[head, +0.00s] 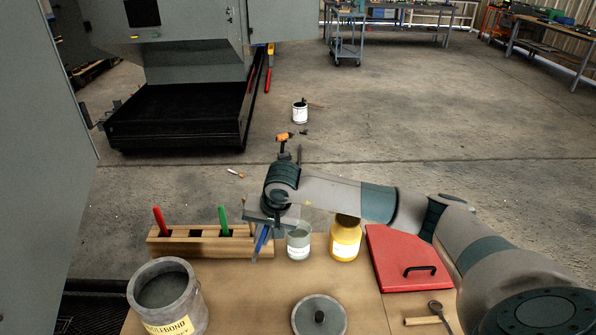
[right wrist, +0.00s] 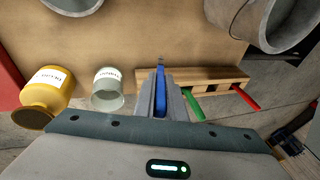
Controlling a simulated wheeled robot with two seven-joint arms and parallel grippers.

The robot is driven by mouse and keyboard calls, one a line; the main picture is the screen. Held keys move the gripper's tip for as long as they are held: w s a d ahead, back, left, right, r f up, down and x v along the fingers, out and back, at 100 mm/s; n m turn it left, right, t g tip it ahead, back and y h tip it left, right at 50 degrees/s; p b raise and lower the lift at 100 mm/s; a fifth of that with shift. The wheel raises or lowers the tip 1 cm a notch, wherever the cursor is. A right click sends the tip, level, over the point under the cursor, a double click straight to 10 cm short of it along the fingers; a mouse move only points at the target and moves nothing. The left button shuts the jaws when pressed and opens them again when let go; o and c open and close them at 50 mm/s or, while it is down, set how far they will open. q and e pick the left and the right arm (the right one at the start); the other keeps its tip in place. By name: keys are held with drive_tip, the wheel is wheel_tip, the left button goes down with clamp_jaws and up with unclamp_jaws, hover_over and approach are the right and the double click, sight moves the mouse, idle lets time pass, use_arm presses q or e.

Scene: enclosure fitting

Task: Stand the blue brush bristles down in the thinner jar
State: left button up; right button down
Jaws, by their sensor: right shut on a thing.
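The blue brush (head: 261,240) is in my right gripper (head: 268,232), which is shut on it at the right end of the wooden rack (head: 190,249). In the right wrist view the brush (right wrist: 160,100) shows as a blue strip between the two fingers (right wrist: 160,93). Its bristles cannot be made out, and I cannot tell whether it is clear of the rack. The thinner jar (head: 299,243), a small grey open jar with a white label, stands just right of the gripper. It also shows in the right wrist view (right wrist: 107,92). My left gripper is not in view.
The rack also holds a red-handled brush (head: 159,219) and a green-handled brush (head: 223,219). A yellow bottle (head: 345,241) stands close right of the jar. A grey pot (head: 165,297), a round lid (head: 319,316) and a red panel (head: 405,260) are also on the table.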

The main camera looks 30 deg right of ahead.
drive_tip(key=w+d+r+m+g, duration=0.2)
drive_tip(key=w+d+r+m, duration=0.1)
drive_tip(key=d, duration=0.4)
drive_tip(key=w+d+r+m+g+h+p, duration=0.1)
drive_tip(key=w+d+r+m, duration=0.2)
drive_tip(key=d+r+m, duration=0.2)
drive_tip(key=d+r, duration=0.3)
drive_tip(key=shift+g, duration=0.4)
drive_tip(key=shift+f, duration=0.25)
